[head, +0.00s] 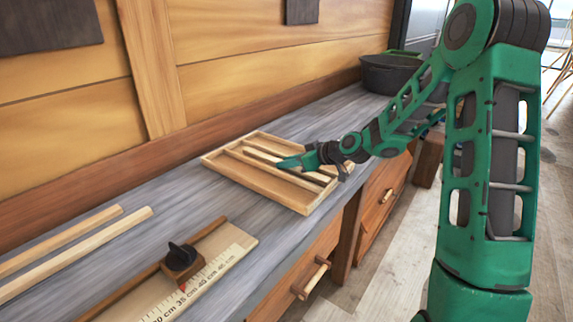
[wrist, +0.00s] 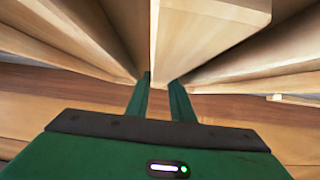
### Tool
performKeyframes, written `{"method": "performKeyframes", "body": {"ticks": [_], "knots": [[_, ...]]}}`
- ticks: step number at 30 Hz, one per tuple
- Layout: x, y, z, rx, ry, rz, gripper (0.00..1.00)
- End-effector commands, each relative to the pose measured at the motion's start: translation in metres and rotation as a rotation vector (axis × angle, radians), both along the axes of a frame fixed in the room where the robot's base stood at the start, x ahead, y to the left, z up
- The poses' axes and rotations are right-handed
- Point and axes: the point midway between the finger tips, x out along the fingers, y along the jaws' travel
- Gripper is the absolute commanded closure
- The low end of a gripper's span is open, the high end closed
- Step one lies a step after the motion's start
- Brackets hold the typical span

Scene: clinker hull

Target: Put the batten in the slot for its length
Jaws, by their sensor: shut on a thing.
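The slotted wooden tray (head: 257,187) lies on the grey bench, with long dividers making several slots. My gripper (head: 284,163) is low over the tray, its green fingers shut on a pale batten (wrist: 205,35). In the wrist view the fingers (wrist: 160,90) meet at the batten's near end, and it runs away from them between the tray's dividers. In the head view the batten is hard to tell from the dividers. I cannot tell whether it rests on a slot floor or is held just above it.
A measuring board (head: 218,262) with a centimetre scale and a dark-knobbed stop (head: 182,262) lies at the front. Two long wooden strips (head: 75,255) lie at the left. A dark pot (head: 388,74) stands at the far end. The plank wall (head: 240,75) borders the bench.

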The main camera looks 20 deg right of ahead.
Motion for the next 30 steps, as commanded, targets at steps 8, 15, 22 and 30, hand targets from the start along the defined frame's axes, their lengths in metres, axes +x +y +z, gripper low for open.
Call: {"method": "performKeyframes", "body": {"ticks": [8,15,22,30], "knots": [[0.000,0.001,-0.001,-0.001,-0.002,0.001,1.00],[0.000,0.001,-0.002,-0.001,-0.002,0.002,0.60],[0.000,0.001,-0.001,-0.001,-0.002,0.002,0.60],[-0.023,-0.018,0.016,-0.003,-0.003,-0.002,0.60]]}}
